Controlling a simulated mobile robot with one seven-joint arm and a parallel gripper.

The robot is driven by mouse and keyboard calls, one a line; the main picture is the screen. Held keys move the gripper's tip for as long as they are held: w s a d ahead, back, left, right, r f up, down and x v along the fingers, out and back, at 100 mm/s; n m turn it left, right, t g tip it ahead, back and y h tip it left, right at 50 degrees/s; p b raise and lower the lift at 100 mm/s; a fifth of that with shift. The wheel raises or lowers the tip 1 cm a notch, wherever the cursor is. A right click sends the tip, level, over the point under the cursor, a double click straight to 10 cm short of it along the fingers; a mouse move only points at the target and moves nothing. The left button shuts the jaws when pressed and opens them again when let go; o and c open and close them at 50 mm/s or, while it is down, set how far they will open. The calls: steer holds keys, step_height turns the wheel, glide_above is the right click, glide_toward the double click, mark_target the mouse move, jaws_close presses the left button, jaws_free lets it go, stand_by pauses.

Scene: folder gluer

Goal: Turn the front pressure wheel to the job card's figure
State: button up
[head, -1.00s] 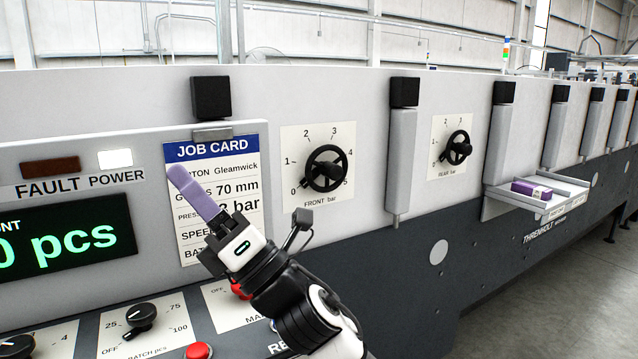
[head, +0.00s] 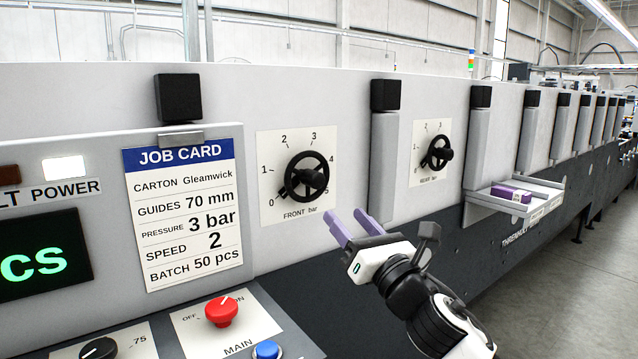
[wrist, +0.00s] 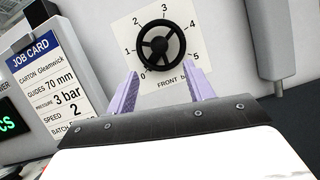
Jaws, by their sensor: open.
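The front pressure wheel (head: 307,176) is a black spoked handwheel on a white dial plate (head: 266,150) marked 0 to 5, labelled FRONT bar. Its small pointer appears to sit near 0. It also shows in the wrist view (wrist: 161,45), above and between my fingertips. The job card (head: 187,215) reads pressure 3 bar; it also shows at left in the wrist view (wrist: 48,80). My gripper (head: 353,226) has its two purple fingers apart and empty, below and right of the front wheel in the head view, not touching it.
A similar rear wheel (head: 437,153) is to the right, past a grey upright post (head: 386,160). A shelf (head: 490,208) with a purple carton (head: 511,194) juts out farther right. A red knob (head: 221,311) and blue button (head: 266,350) sit on the lower panel.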

mark_target(319, 185)
steer(key=p+x, duration=0.2)
steer(key=x, duration=0.8)
steer(key=shift+w+a+r+p, duration=0.15)
steer(key=shift+w+a+p, duration=0.05)
steer(key=shift+p, duration=0.1)
steer(key=c, duration=1)
